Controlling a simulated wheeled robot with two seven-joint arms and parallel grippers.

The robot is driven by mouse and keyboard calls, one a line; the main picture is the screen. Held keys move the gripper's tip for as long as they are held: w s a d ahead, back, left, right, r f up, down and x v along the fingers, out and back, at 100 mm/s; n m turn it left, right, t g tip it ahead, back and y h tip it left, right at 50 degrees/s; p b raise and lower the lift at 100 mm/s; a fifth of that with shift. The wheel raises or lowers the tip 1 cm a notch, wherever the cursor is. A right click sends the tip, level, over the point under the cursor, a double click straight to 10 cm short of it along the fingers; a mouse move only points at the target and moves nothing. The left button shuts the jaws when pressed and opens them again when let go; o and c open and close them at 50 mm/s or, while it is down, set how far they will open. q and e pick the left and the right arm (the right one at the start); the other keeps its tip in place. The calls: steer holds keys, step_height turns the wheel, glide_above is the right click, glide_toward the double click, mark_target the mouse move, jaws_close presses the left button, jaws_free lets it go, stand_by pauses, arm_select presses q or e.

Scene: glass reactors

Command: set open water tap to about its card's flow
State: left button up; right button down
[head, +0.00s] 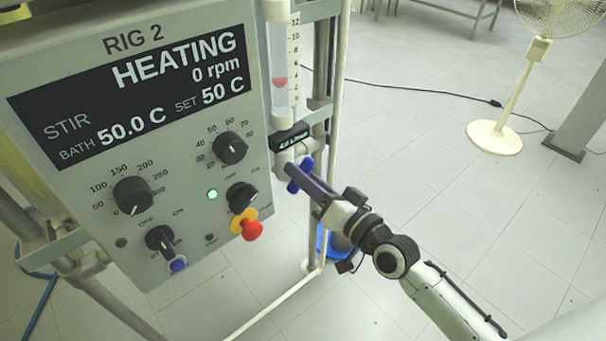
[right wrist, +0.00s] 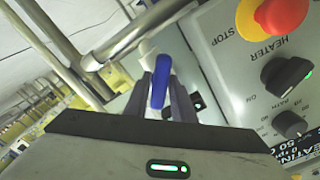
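The water tap has a blue lever handle (head: 301,175) on a white body, below a clear flow tube (head: 281,55). A red float (head: 279,81) sits in the lower part of the tube, around the 4 mark as far as I can read. The flow card (head: 292,138), a dark label under the tube, seems to read 4.0 L/min. My right gripper (head: 308,182) is at the handle. In the right wrist view the blue handle (right wrist: 160,82) stands between the two dark fingers (right wrist: 163,95), which look closed against its sides. My left gripper is out of view.
The grey RIG 2 panel (head: 180,65) is left of the tap, with knobs and a red stop button (head: 252,230) close by. A metal frame post (head: 338,110) stands just right of the tap. A fan (head: 495,138) stands far back on open floor.

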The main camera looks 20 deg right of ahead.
steer(key=shift+r+m+p, duration=0.1)
steer(key=shift+m+p, duration=0.35)
steer(key=shift+m, duration=0.95)
steer(key=c, duration=1.6)
jaws_free()
steer(key=shift+c, duration=0.2)
steer(key=v, duration=1)
steer(key=shift+s+b, duration=0.15)
steer(key=shift+b, duration=0.15)
